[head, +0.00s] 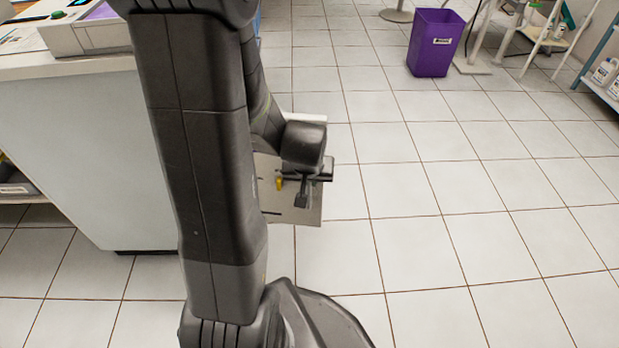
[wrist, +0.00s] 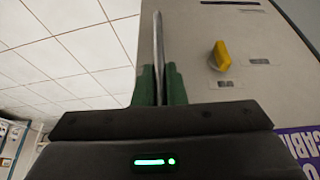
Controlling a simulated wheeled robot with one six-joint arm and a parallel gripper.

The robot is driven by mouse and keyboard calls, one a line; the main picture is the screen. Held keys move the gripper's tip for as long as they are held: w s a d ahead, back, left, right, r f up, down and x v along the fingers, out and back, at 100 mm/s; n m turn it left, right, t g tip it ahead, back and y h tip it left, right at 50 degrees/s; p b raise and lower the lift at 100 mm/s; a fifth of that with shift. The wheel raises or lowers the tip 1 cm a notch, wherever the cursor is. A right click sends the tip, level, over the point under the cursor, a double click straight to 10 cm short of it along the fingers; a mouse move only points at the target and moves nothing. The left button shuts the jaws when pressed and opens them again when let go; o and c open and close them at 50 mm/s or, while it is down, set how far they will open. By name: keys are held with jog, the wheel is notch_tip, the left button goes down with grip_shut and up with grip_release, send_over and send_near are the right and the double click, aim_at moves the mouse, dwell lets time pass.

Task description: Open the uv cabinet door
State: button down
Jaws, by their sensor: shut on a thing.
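The uv cabinet's pale front (head: 308,213) shows in part behind my arm in the head view. In the wrist view, the cabinet front (wrist: 205,45) fills the right side, with a yellow knob (wrist: 221,56) and part of a purple label (wrist: 301,147). My gripper (wrist: 160,82) is at the left edge of this front, its green fingers shut on a thin upright grey handle (wrist: 158,40). In the head view, my gripper (head: 305,192) is at the cabinet front, and the yellow knob (head: 279,183) shows beside it. My arm hides much of the cabinet.
A white counter (head: 90,150) stands at the left, with a device (head: 88,35) on top. A purple bin (head: 434,42) and a small cart (head: 545,40) are at the back right. The tiled floor (head: 450,200) to the right of my arm is clear.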

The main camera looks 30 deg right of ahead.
jog(key=c, duration=1.5)
grip_release()
jog(key=p+v, duration=0.5)
jog(key=v, duration=0.9)
jog(key=shift+d+p, duration=0.1)
jog(key=shift+p, duration=0.25)
jog(key=shift+f, duration=0.15)
jog(key=b+x, duration=0.5)
jog(key=x, duration=0.8)
jog(key=shift+w+f+b, duration=0.15)
jog(key=shift+f+b, duration=0.15)
jog(key=shift+b, duration=0.05)
